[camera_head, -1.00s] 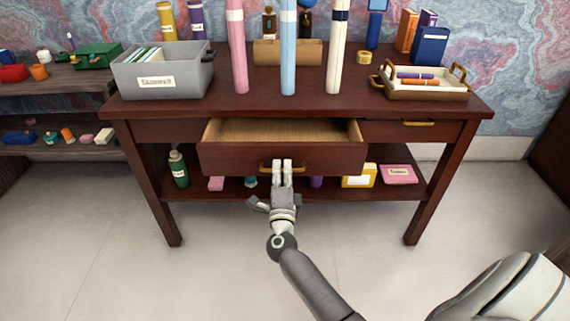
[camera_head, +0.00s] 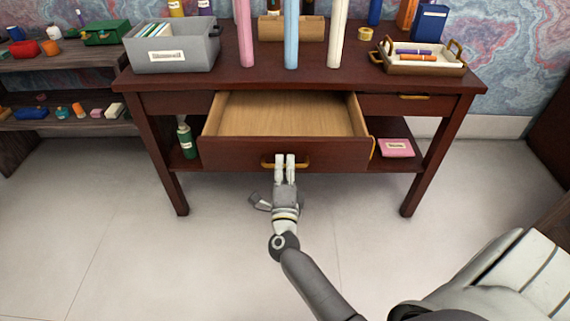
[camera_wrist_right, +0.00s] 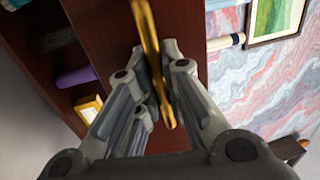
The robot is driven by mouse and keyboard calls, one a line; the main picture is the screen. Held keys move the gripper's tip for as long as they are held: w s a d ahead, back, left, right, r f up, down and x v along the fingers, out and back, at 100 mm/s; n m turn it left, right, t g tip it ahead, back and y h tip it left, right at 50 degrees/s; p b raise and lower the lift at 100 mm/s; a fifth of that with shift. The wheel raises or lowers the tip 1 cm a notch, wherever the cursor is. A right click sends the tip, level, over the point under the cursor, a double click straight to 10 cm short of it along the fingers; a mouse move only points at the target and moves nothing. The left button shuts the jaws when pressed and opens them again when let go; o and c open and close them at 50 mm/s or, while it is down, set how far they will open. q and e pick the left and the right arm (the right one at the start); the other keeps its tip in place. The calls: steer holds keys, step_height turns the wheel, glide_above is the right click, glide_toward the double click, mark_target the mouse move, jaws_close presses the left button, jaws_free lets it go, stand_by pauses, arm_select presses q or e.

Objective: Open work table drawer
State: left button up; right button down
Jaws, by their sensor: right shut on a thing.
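The dark red-brown work table (camera_head: 300,75) stands in front of me. Its middle drawer (camera_head: 240,150) is pulled well out, and its pale wooden inside is visible and looks empty. My right gripper (camera_head: 285,162) is at the drawer front, shut on the brass drawer handle (camera_head: 266,163). In the right wrist view the handle (camera_wrist_right: 148,40) runs between the fingers of the gripper (camera_wrist_right: 155,95). My left gripper is not in view.
A lower shelf holds a green bottle (camera_head: 187,142) and a pink box (camera_head: 396,148). The floor in front is clear.

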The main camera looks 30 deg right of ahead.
steer(key=c, duration=1.5)
jaws_free()
steer(key=shift+s+a, duration=0.1)
steer(key=v, duration=1.1)
steer(key=shift+s+a, duration=0.3)
